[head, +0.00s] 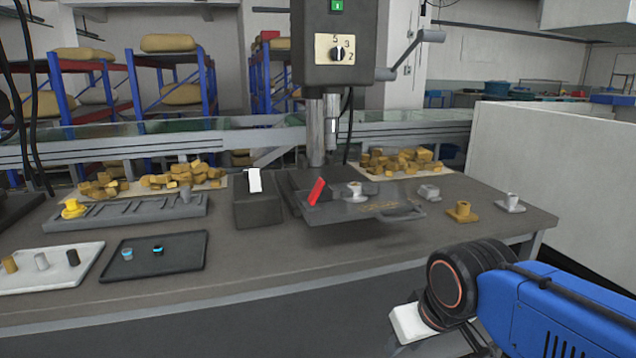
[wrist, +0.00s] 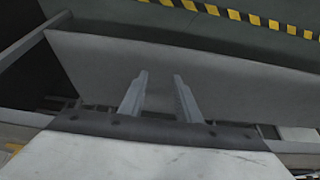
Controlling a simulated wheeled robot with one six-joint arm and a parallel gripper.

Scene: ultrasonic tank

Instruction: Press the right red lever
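One red lever (head: 317,191) is in view in the head view. It stands tilted at the left end of the dark machine plate (head: 385,208), below the drill-like column. A white lever-like piece (head: 254,180) sits on a dark box (head: 258,211) to its left. My gripper shows in the wrist view (wrist: 161,77) with its two fingers apart and nothing between them. In the head view my blue arm is at the lower right, in front of the bench and well away from the lever. The fingertips are hard to make out there.
The grey bench (head: 290,262) has a clear front strip. A black tray (head: 190,262) and a white tray (head: 70,280) lie at the left. A yellow part (head: 462,212) and a pale part (head: 510,204) stand at the right. A white wall block (head: 560,160) is beyond the right end.

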